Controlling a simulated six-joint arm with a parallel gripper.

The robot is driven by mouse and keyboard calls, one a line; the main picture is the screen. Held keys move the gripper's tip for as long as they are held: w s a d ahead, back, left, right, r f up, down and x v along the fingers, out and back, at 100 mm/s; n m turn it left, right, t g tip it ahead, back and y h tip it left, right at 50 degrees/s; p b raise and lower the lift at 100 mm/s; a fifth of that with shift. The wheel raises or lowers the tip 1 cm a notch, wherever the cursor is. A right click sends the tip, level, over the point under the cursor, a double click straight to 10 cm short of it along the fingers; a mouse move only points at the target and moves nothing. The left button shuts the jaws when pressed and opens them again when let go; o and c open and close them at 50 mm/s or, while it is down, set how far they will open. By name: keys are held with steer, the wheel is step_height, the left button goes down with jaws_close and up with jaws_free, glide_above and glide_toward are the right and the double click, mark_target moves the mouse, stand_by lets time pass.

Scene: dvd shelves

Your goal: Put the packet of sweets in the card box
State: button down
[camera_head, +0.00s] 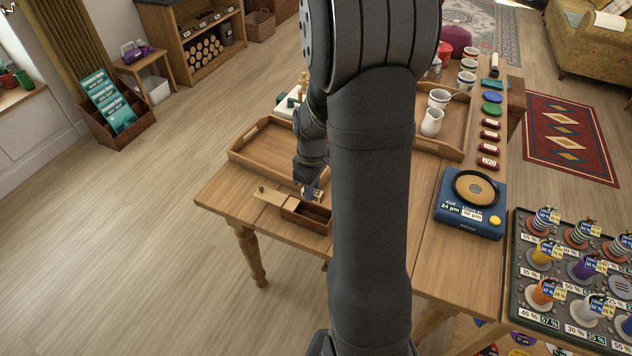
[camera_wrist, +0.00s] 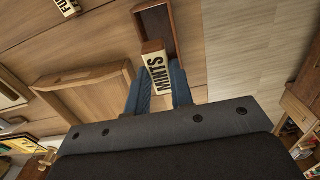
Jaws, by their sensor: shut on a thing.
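My gripper (camera_head: 312,188) is shut on a cream packet lettered MINTS (camera_wrist: 156,70), which stands out between its blue fingers (camera_wrist: 160,84) in the wrist view. The small brown open box (camera_head: 306,216) sits on the near left part of the table. It also shows in the wrist view (camera_wrist: 173,32), where the packet's far end overlaps the box's near end. I cannot tell whether the packet touches the box. Beside the box lies a pale wooden lid with a knob (camera_head: 272,197). The packet is small and partly hidden by the gripper in the head view.
A second packet lettered FU (camera_wrist: 67,7) lies on the table in the wrist view. A wooden tray (camera_head: 240,155) stands behind the box. A blue scale (camera_head: 470,228) stands at the right. My arm hides the table's middle. The table's left edge is near the box.

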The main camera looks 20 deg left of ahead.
steer(key=shift+f, duration=3.2)
steer(key=c, duration=1.2)
jaws_free()
step_height(320, 180, up, 18)
steer(key=shift+f, duration=0.25)
steer(key=shift+f, duration=0.1)
